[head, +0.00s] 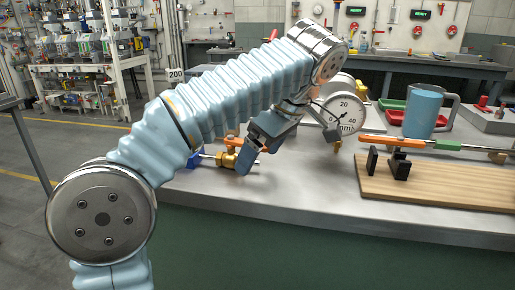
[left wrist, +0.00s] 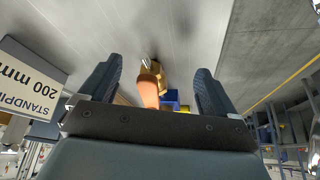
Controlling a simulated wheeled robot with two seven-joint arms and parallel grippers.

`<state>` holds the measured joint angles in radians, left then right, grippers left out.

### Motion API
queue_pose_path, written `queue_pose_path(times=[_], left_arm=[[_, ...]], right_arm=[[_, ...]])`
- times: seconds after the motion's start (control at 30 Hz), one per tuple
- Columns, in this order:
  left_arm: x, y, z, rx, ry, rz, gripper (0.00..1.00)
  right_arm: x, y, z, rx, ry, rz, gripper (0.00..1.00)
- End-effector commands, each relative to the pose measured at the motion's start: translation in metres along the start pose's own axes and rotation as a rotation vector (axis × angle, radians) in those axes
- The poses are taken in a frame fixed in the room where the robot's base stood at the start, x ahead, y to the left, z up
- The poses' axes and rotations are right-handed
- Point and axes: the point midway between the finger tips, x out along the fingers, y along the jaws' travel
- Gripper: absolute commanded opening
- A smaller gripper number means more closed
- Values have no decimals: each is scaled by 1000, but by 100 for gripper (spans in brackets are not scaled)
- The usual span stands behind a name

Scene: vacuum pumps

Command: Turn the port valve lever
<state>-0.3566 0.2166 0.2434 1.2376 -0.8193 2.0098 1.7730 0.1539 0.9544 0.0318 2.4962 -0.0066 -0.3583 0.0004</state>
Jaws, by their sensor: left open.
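The port valve is a brass fitting (head: 227,160) on the grey bench top, with an orange lever (head: 233,141) on top and a blue part (head: 194,160) at its left end. My left gripper (head: 251,158) is open just right of the valve, pointing down and partly covering it. In the left wrist view the orange lever (left wrist: 148,90) shows end-on between the two spread fingers, left of their middle, with gaps on both sides. Brass (left wrist: 150,64) shows behind it. Whether a finger touches the lever I cannot tell. My right gripper is not in view.
A wooden board (head: 440,187) with black brackets and an orange-and-green rod lies at right, near a blue mug (head: 423,112). A white label (left wrist: 30,85) stands close to the left finger. The front bench strip is clear.

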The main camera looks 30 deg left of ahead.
Motion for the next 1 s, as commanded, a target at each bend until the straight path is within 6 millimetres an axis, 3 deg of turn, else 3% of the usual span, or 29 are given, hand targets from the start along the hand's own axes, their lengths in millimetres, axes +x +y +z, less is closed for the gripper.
queue_pose_path(times=[0.57,1.0], left_arm=[[-4,0,7,1,0,1,91],[-22,1,45,3,0,1,91]], right_arm=[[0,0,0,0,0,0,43],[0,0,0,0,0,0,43]])
